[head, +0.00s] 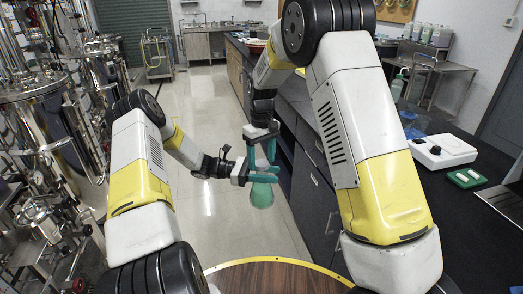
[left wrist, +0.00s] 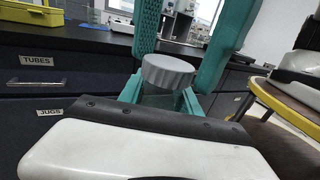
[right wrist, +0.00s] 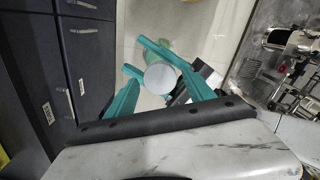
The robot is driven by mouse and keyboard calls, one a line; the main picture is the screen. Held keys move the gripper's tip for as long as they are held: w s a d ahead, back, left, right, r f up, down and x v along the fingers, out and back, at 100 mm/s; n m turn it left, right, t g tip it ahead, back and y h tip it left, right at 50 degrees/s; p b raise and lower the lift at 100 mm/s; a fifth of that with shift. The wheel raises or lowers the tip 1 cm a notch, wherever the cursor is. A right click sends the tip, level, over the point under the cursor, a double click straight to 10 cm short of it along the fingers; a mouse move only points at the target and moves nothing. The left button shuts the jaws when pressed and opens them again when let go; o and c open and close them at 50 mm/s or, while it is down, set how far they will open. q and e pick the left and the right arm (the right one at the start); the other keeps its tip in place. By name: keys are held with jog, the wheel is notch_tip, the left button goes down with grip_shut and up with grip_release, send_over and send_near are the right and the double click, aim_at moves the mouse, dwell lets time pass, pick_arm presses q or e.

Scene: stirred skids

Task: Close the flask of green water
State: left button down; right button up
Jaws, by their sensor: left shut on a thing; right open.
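The flask (head: 261,196) of green water hangs upright in the air over the aisle in the head view. My left gripper (head: 274,174) reaches in from the left and is shut on its neck. A grey ridged cap (left wrist: 168,73) sits on top of the neck in the left wrist view. It shows as a pale disc in the right wrist view (right wrist: 160,78), partly covering the flask (right wrist: 162,47). I cannot tell whether it is fully seated. My right gripper (head: 261,160) points down from above, open, its fingers on either side of the cap with gaps.
A dark counter (head: 455,205) with drawers runs along the right, with a white device (head: 443,151) and a green-topped box (head: 467,178) on it. A round wooden top (head: 275,280) with a yellow rim is in front. Steel tanks (head: 50,125) stand at left. The aisle floor is clear.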

jog(key=shift+f, duration=0.2)
grip_shut()
dwell(0.3)
jog(key=shift+o, duration=0.8)
grip_release()
notch_tip(320, 180, up, 12)
